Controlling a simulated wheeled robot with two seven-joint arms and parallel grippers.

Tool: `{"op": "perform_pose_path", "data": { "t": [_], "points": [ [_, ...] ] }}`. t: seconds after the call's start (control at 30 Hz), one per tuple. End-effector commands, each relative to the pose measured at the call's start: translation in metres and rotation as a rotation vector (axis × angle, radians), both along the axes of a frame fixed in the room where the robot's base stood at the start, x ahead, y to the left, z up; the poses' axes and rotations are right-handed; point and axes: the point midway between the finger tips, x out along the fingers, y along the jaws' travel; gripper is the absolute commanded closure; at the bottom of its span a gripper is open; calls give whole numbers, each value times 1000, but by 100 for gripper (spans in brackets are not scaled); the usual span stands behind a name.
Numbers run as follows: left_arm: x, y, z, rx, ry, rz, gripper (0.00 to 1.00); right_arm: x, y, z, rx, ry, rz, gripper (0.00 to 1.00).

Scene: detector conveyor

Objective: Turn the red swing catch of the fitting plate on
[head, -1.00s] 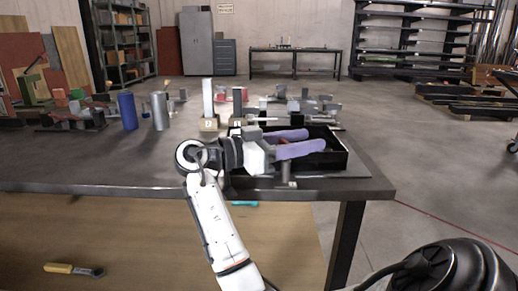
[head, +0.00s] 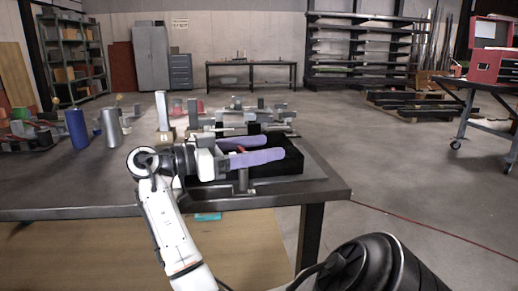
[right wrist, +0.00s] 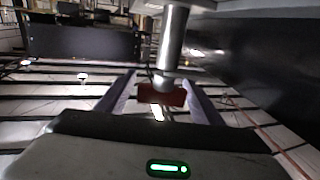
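My right gripper (head: 274,148) reaches in from the left over the table's right end, its two lavender fingers apart. In the right wrist view the fingers (right wrist: 163,100) stand on either side of a red block, likely the swing catch (right wrist: 162,96), at the end of a shiny metal post (right wrist: 172,45). The gripper looks open around it; I cannot tell whether either finger touches it. In the head view the fingers largely hide the catch. A black tray-like base (head: 290,166) lies under and beyond the fingers. My left gripper is not in view.
Grey fittings stand behind the gripper on the dark table (head: 60,190). A blue cylinder (head: 76,130), a grey cylinder (head: 111,126) and a tall white post (head: 162,112) stand to the left. The floor right of the table is clear up to a cart with a red toolbox (head: 497,65).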

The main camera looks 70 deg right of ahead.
Motion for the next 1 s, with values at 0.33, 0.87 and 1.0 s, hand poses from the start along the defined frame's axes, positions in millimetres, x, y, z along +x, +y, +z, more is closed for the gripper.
{"op": "perform_pose_path", "data": {
  "t": [0.33, 0.87, 1.0],
  "points": [
    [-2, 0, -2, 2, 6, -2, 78, 4, 3, -1, 2, -2, 3, 39],
    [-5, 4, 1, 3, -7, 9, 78, 69, 61, 0, 2, -1, 3, 39],
    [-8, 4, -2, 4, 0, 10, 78, 76, 68, 0, 1, -1, 1, 39]
  ]
}}
